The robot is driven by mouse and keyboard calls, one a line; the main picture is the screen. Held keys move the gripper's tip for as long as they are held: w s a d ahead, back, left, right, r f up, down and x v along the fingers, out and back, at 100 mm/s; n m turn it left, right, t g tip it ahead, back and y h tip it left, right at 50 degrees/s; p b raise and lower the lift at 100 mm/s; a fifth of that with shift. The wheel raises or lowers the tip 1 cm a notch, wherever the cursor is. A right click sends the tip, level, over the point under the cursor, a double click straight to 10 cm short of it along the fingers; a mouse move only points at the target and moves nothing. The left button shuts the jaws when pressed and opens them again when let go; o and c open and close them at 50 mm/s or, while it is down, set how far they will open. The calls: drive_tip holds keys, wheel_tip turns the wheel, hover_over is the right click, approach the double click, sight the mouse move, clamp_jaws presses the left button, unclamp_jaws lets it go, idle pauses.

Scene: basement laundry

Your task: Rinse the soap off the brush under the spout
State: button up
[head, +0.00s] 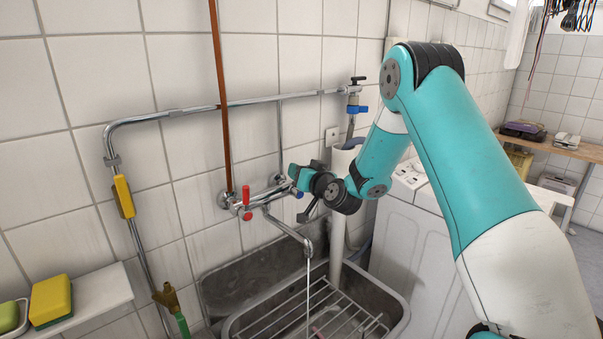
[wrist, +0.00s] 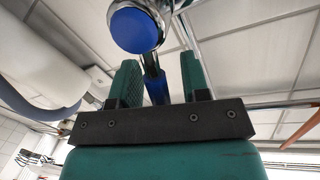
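The chrome wall tap (head: 268,196) has a red handle (head: 246,201) at its left; its right end is partly hidden by my gripper (head: 300,180). In the wrist view, a round blue cap (wrist: 135,30) is ahead of my gripper (wrist: 160,72). A blue-tipped lever (wrist: 155,88) stands between its two spread green fingers, with gaps visible on both sides. The spout (head: 307,245) reaches over the sink (head: 240,277), and a thin stream of water (head: 308,290) falls from it. A pale pinkish thing (head: 326,318) lies low in the sink; I cannot tell whether it is the brush.
A wire rack (head: 350,305) spans part of the sink. A white washing machine (head: 410,245) stands to the right. A yellow-green sponge (head: 50,300) lies on the white shelf (head: 103,290) at left.

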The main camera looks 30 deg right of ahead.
drive_tip(key=s+r+b, duration=0.1)
drive_tip(key=s+b, duration=1.2)
drive_tip(key=s, duration=0.4)
drive_tip(key=shift+s, duration=0.2)
drive_tip(key=s+a+r+n+g+y+p, duration=0.2)
drive_tip(key=s+a+n+g+y+p, duration=0.25)
drive_tip(key=a, duration=0.55)
drive_tip(key=s+a+r+n+g+y+p, duration=0.1)
drive_tip(key=s+a+n+g+y+p, duration=0.3)
drive_tip(key=a, duration=0.7)
drive_tip(key=s+a+r+n+g+h+p, duration=0.2)
drive_tip(key=s+g, duration=0.7)
drive_tip(key=s, duration=0.6)
drive_tip(key=shift+s+h+p, duration=0.4)
drive_tip(key=shift+h+p, duration=0.35)
drive_tip(key=shift+h, duration=0.4)
